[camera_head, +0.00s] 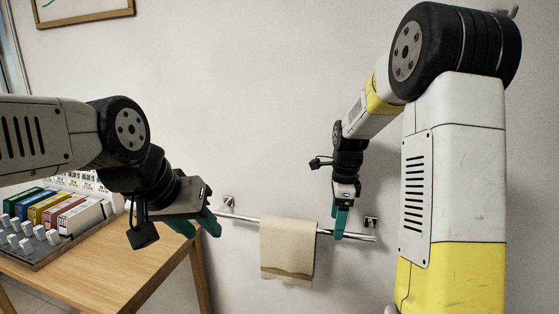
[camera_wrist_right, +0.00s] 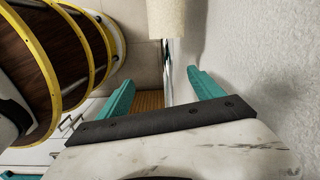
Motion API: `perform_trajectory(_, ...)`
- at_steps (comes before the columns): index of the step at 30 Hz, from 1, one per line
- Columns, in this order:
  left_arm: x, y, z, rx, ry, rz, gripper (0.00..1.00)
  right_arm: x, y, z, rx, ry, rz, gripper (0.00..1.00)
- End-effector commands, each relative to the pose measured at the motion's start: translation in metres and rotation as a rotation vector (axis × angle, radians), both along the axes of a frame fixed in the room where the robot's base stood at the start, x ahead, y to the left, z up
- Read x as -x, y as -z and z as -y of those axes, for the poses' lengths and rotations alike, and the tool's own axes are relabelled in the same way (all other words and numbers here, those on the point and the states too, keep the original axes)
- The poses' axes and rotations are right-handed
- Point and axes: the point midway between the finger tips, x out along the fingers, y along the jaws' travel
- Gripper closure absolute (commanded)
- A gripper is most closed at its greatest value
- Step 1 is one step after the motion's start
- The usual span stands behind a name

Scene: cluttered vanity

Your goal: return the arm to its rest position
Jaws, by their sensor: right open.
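My right gripper (camera_head: 340,222) hangs with its teal fingers pointing down by the right end of the wall bar (camera_head: 240,217). A beige towel (camera_head: 287,248) hangs over the bar, just left of this gripper; whether the fingers touch the bar is unclear. My left gripper (camera_head: 203,230) is at the left, in front of the wall near the table's right edge. Its teal fingers are apart, partly hidden by its palm, and I see nothing held.
A wooden table (camera_head: 107,262) at the left carries a tray (camera_head: 55,253) with several coloured boxes and small white pieces. The wall (camera_head: 250,110) is close behind both arms. A picture frame (camera_head: 80,18) hangs at the upper left. The wall between the arms is clear above the bar.

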Motion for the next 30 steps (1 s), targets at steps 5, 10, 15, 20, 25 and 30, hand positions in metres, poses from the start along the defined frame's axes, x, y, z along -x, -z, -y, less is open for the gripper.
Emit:
perform_trajectory(5,0.000,0.000,0.000,0.000,0.000,0.000,0.64,0.017,-0.025,-0.001,-0.023,-0.141,0.051,0.24)
perform_trajectory(10,0.000,0.000,0.000,0.000,0.000,0.000,0.64,0.042,-0.053,-0.003,-0.035,-0.339,0.126,0.24)
perform_trajectory(15,0.000,0.000,0.000,0.000,0.000,0.000,0.64,0.084,-0.091,-0.006,-0.015,-0.648,0.252,0.24)
perform_trajectory(20,0.000,0.000,0.000,0.000,0.000,0.000,0.64,0.139,-0.120,-0.010,0.072,-1.023,0.397,0.24)
perform_trajectory(25,0.000,0.000,0.000,0.000,0.000,0.000,0.64,0.189,-0.133,-0.015,0.223,-1.376,0.510,0.24)
perform_trajectory(30,0.000,0.000,0.000,0.000,0.000,0.000,0.64,0.218,-0.134,-0.018,0.347,-1.594,0.559,0.24)
